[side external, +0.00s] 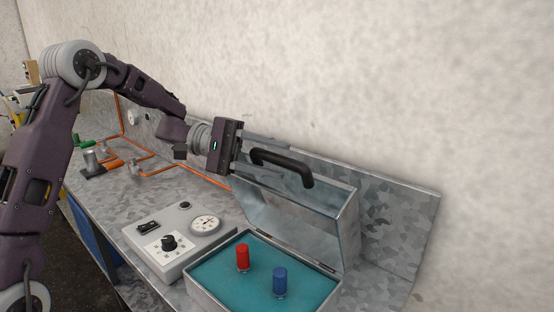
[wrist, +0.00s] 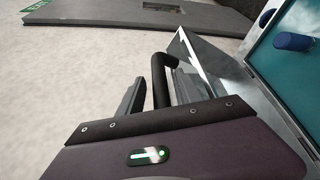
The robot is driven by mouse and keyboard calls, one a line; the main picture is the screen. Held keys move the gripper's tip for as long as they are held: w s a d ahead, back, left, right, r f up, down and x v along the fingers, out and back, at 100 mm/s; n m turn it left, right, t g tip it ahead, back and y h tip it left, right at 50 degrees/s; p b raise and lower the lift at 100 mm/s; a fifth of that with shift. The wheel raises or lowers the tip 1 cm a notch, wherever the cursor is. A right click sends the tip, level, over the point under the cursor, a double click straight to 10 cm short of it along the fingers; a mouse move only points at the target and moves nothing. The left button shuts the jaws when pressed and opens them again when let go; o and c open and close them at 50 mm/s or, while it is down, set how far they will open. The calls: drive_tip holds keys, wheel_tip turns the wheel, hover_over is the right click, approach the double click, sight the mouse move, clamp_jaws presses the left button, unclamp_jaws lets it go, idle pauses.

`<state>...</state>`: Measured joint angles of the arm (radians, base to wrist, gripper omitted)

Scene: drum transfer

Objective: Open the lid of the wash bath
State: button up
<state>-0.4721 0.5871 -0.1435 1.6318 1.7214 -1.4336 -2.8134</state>
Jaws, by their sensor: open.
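The wash bath (side external: 206,293) is an open metal box with teal liquid. Its lid (side external: 300,217) stands raised, roughly upright, at the back edge. A black bar handle (side external: 284,167) is on the lid's outer face, and it also shows in the wrist view (wrist: 159,82). My gripper (side external: 262,148) is open beside the handle at the lid's upper left. In the wrist view, the handle appears to lie between the fingers; contact cannot be told. A red drum (side external: 243,257) and a blue drum (side external: 280,281) stand in the bath; the blue one also shows in the wrist view (wrist: 293,41).
A control box (side external: 178,243) with a knob and a dial stands left of the bath. Orange pipes (side external: 150,160) run along the back of the metal bench. A low metal backsplash (side external: 395,215) and a pale wall are close behind the lid.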

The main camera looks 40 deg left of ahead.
drive_tip(key=v, duration=0.6)
drive_tip(key=shift+c, duration=0.2)
